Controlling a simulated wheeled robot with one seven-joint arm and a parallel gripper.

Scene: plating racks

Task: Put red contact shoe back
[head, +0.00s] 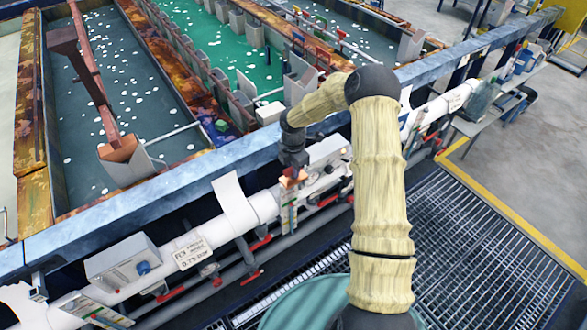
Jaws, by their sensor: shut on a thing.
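My gripper (292,170) is at the lower end of my arm, above the front pipe and near the middle of the view. It is shut on a small orange-red piece, which I take to be the red contact shoe (293,176). The fingers and the shoe are tiny here, so the exact grip is hard to make out. A striped upright strip (292,212) shows right below the piece; I cannot tell whether they touch.
A blue steel beam (130,212) runs along the front of tanks with dark and green liquid (255,65). A white pipe (215,235) with red handles and a grey box (122,262) lies before it. Floor grating (470,250) is at right.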

